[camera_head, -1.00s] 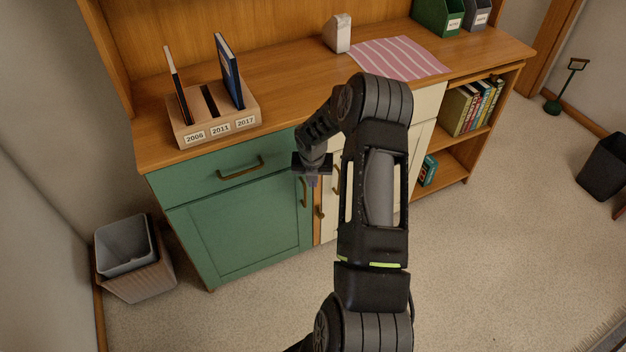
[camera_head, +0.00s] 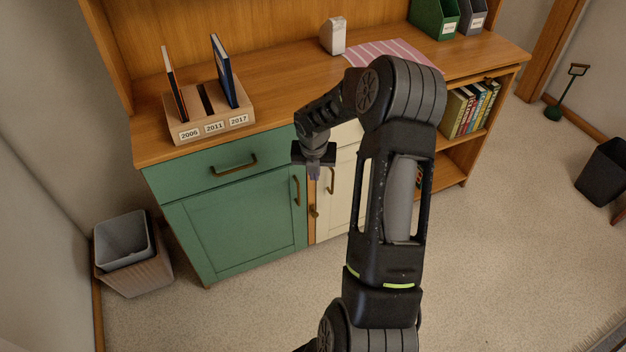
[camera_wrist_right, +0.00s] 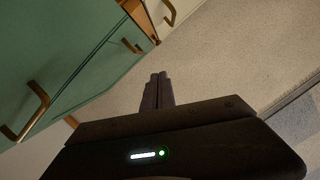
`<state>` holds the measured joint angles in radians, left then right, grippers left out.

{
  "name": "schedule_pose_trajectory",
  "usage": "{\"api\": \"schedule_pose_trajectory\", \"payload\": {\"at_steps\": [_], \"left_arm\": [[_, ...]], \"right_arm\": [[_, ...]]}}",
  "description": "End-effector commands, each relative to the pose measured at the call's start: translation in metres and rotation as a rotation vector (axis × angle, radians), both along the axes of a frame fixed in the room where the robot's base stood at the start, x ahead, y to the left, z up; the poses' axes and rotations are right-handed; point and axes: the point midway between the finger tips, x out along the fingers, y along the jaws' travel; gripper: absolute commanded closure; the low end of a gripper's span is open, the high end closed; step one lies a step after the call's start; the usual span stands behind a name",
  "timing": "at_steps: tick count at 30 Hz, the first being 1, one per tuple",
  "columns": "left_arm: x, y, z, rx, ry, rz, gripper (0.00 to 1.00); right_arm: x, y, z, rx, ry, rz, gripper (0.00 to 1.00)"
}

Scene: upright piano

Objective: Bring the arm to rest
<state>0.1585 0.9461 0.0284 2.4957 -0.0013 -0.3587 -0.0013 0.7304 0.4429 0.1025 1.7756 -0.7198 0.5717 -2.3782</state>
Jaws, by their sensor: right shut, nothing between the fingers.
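My right arm (camera_head: 388,200) reaches up from the bottom of the head view and bends over to the left. My right gripper (camera_head: 314,173) points down in front of the cabinet, near the seam between the green door (camera_head: 235,225) and the cream door (camera_head: 342,190). In the wrist view the right gripper's fingers (camera_wrist_right: 157,90) are together with nothing between them, over the carpet. My left gripper is not in view.
A book holder (camera_head: 213,127) labelled 2006, 2011 and 2017 stands on the wooden top, with a white carton (camera_head: 333,36) and a striped cloth (camera_head: 395,52). Brass handles (camera_head: 234,165) stick out near the gripper. A grey bin (camera_head: 122,242) stands left; carpet (camera_head: 520,230) is open at right.

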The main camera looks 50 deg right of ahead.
Motion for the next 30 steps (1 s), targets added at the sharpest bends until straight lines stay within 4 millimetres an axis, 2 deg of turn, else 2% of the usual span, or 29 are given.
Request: {"api": "schedule_pose_trajectory", "payload": {"at_steps": [5, 23, 26, 30], "left_arm": [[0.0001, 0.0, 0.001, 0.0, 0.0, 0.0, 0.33], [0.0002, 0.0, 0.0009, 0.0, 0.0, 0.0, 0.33], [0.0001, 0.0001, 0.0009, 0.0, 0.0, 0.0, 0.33], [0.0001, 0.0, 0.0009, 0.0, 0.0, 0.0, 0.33]], "right_arm": [[-0.0024, 0.0016, 0.0101, 0.001, 0.0, 0.0, 1.0], [-0.0024, 0.0016, 0.0101, 0.002, -0.001, -0.002, 1.0], [-0.0022, 0.0016, 0.0102, 0.006, -0.008, -0.036, 1.0], [0.0068, 0.0018, 0.0115, 0.035, -0.077, -0.194, 1.0]]}}
